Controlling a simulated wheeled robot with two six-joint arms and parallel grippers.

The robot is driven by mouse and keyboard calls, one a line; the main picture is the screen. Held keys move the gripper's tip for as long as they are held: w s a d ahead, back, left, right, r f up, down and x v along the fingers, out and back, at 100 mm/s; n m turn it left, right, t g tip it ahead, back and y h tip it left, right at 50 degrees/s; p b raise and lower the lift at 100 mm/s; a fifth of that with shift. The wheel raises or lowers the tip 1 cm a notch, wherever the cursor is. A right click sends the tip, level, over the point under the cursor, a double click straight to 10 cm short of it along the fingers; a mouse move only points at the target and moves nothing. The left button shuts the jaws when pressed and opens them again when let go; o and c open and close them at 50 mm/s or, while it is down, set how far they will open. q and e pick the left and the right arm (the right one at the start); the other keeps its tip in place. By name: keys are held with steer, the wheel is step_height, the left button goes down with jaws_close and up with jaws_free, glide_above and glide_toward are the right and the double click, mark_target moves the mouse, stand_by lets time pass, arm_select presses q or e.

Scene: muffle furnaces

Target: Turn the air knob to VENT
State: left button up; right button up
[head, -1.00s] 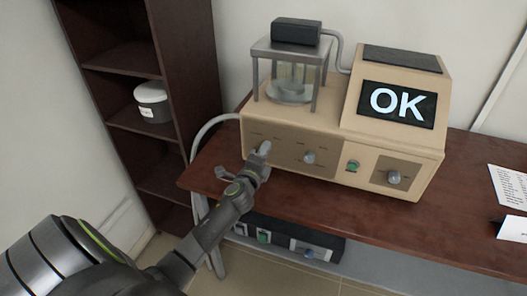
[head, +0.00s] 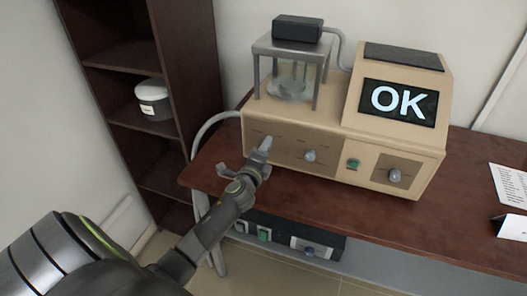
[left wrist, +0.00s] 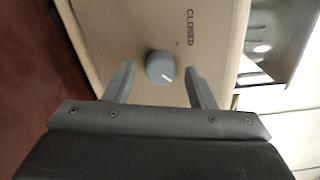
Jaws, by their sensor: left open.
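The tan furnace unit (head: 340,128) stands on the desk, with "OK" lit on its screen (head: 397,103). A grey knob (head: 266,144) is at the left of its front panel, partly hidden by my left gripper (head: 258,158). In the left wrist view the round knob (left wrist: 160,67) lies ahead, between the open fingers of my left gripper (left wrist: 160,84), with a gap on both sides. Its white mark points to the lower right of that picture. The word "CLOSED" is printed beside it; I cannot see a VENT label. My right gripper is not in view.
Along the panel are a middle knob (head: 310,156), a green button (head: 353,164) and a right knob (head: 395,175). A glass chamber in a metal frame (head: 287,75) stands on top. A dark control box (head: 285,237) sits below the desk (head: 470,215). A shelf (head: 120,95) stands left.

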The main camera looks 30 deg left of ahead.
arm_select(q)
steer(key=b+v, duration=0.1)
steer(key=v, duration=1.6)
steer(key=shift+s, duration=0.2)
steer(key=shift+a+f, duration=0.1)
steer(key=s+f+n+g+h, duration=0.1)
steer(key=s+f+n+g, duration=0.2)
steer(key=f, duration=0.8)
steer(key=s+f+n+g, duration=0.3)
steer(key=f, duration=0.8)
steer(key=s+f+n+g+h, duration=0.1)
steer(key=s+f+n+g, duration=0.2)
steer(key=f, duration=0.8)
steer(key=s+d+f+n+g, duration=0.1)
steer(key=s+f+n+g, duration=0.1)
steer(key=s+f, duration=0.3)
steer(key=s+d+f+n+g+h, duration=0.1)
steer(key=s+f+n, duration=0.3)
steer(key=s, duration=0.9)
steer(key=s+d+f+n+g, duration=0.1)
steer(key=s+f+n+g, duration=0.2)
steer(key=s+f, duration=0.5)
steer(key=shift+s+g, duration=0.6)
steer(key=shift+s, duration=0.1)
steer(key=shift+f, duration=0.15)
